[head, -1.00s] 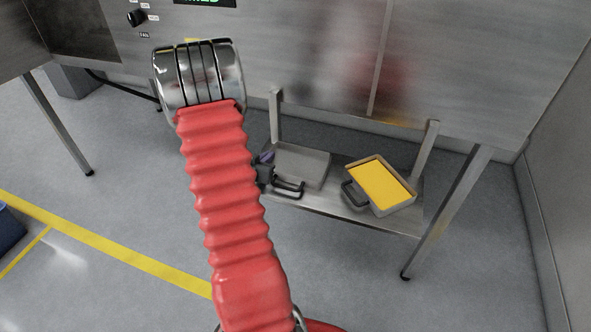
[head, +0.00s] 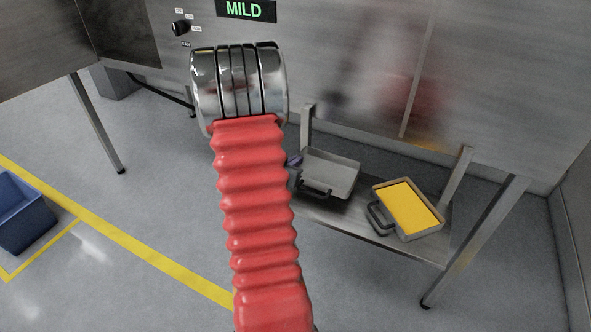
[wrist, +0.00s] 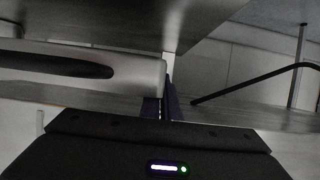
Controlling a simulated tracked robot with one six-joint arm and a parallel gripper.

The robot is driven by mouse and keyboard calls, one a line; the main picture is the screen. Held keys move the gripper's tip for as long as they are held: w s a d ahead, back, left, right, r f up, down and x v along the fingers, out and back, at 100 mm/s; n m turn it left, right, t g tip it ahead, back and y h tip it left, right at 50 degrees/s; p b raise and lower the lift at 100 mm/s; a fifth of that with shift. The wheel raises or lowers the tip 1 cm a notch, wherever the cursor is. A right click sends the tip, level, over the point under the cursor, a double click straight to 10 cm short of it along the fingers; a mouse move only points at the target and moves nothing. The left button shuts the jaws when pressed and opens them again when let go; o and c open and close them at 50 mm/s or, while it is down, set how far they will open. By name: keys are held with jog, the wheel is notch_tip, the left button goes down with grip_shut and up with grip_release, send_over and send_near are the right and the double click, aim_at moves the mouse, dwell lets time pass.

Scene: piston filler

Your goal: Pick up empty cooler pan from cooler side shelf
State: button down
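The empty cooler pan (head: 330,172) is a shallow grey metal pan with a black handle at its front, resting on the left part of the low metal shelf (head: 345,228). In the head view my gripper is mostly hidden behind my red arm. Only a small purple bit shows, close to the pan's left edge. Contact with the pan cannot be told.
A second pan (head: 407,208) filled with yellow sits right on the same shelf. The steel cabinet (head: 365,70) overhangs the shelf, and table legs flank it. A blue bin (head: 22,212) stands at far left.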

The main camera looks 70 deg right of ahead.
jog(key=shift+r, duration=2.95)
